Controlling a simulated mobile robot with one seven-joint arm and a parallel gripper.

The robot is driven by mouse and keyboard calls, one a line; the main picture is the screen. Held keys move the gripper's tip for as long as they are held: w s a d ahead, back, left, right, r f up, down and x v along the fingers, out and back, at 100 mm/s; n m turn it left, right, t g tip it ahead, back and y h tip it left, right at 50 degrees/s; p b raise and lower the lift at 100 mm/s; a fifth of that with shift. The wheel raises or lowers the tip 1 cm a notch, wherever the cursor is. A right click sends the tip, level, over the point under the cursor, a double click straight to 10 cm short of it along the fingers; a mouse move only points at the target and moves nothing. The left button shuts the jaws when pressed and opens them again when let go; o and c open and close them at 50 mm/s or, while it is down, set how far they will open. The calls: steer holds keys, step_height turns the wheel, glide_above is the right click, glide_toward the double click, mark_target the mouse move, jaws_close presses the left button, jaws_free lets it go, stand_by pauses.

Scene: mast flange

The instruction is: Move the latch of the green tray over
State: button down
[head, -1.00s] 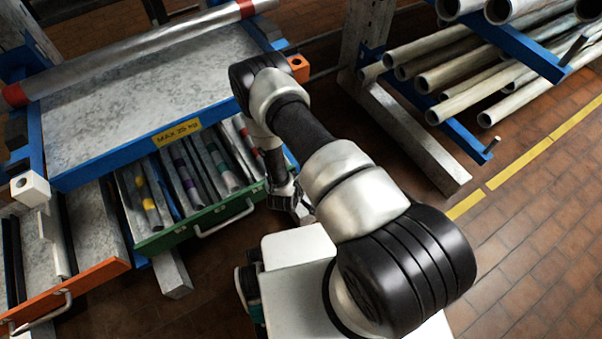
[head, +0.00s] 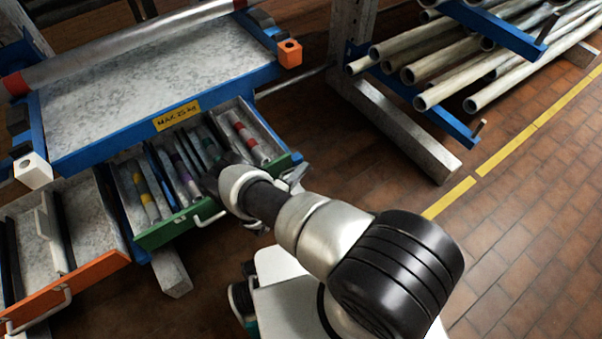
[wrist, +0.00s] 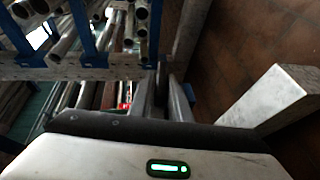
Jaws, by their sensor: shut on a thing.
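The green tray (head: 170,233) is a drawer pulled out under the grey-topped bench, with a pale bar handle on its front. It holds tubes with coloured bands. My gripper (head: 287,181) is at the right end of the tray's front, partly hidden by my wrist. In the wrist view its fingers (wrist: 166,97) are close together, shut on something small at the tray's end. This appears to be the latch, but it is hidden between the fingers and its position cannot be read.
An open orange tray (head: 85,294) is at the left. The blue-edged bench top (head: 150,90) overhangs the green tray, with a yellow load label. A rack of long pipes (head: 470,70) stands at the right. The tiled floor (head: 500,230) at right is clear.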

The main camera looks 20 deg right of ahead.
steer(key=shift+d+h, duration=0.15)
steer(key=shift+h, duration=0.15)
stand_by(0.4)
steer(key=c, duration=1.8)
jaws_free()
